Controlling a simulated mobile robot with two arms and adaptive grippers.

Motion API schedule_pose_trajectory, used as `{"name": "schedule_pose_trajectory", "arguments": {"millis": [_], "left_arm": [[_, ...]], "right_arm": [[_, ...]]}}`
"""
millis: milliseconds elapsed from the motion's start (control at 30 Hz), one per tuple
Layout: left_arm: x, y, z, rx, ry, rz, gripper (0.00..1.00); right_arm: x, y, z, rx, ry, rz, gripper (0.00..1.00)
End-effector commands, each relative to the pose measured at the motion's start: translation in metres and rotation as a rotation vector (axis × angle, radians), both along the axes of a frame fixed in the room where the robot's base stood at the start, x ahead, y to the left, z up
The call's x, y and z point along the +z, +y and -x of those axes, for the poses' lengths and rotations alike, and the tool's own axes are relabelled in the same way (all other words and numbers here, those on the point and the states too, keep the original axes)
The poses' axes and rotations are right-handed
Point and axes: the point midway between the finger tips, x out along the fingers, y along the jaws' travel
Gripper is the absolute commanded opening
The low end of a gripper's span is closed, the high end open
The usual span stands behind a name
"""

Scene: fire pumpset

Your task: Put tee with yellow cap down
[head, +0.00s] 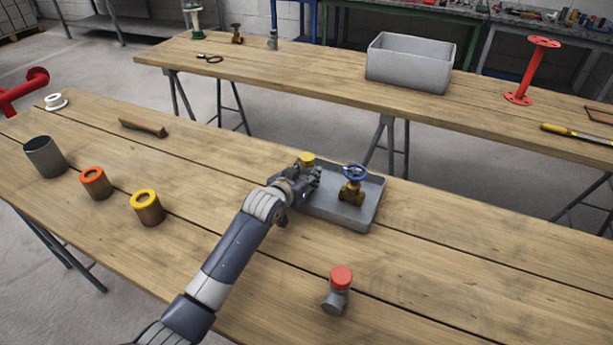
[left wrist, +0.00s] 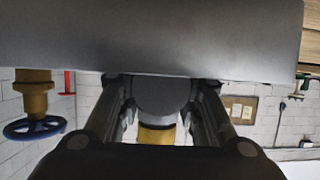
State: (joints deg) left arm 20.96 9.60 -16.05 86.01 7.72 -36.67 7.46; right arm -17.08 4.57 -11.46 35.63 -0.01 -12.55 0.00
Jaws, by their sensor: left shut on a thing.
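My left gripper (head: 308,178) is shut on the tee with yellow cap at the left part of a grey tray (head: 372,215). The tee's yellow cap (head: 307,159) shows just beyond the fingers, and the gripper hides most of its body. In the left wrist view, which looks upside down, the grey tee body (left wrist: 163,96) sits between the two fingers with the yellow cap (left wrist: 157,134) below it. The tray (left wrist: 150,35) fills the top of that view. I cannot tell whether the tee touches it. My right gripper is not in view.
A brass valve with blue handwheel (head: 352,188) stands in the tray, right of the gripper. A tee with red cap (head: 338,290) stands nearer. Yellow-ringed (head: 147,208) and orange-ringed (head: 96,184) cylinders and a grey cup (head: 45,157) stand left. The front right tabletop is clear.

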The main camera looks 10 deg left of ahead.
Motion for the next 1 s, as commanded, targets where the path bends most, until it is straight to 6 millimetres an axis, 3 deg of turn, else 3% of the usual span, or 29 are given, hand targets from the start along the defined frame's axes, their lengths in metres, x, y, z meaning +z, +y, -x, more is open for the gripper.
{"name": "schedule_pose_trajectory", "arguments": {"millis": [433, 467, 533, 567, 1000], "left_arm": [[-0.0078, -0.0005, -0.0007, -0.001, -0.008, 0.001, 0.0], [-0.0101, -0.0004, -0.0001, 0.0, -0.004, 0.0, 0.35], [-0.0094, -0.0004, -0.0002, 0.0, -0.004, 0.0, 0.51], [-0.0094, -0.0004, -0.0002, 0.0, -0.004, 0.0, 0.53], [-0.0053, 0.0003, 0.003, 0.0, -0.004, 0.001, 0.53]], "right_arm": [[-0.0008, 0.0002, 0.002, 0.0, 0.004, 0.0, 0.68], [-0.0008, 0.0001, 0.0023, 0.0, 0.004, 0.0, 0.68], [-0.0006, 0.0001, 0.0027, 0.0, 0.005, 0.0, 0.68], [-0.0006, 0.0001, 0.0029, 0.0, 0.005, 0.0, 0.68], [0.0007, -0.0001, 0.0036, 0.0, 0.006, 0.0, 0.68]]}}
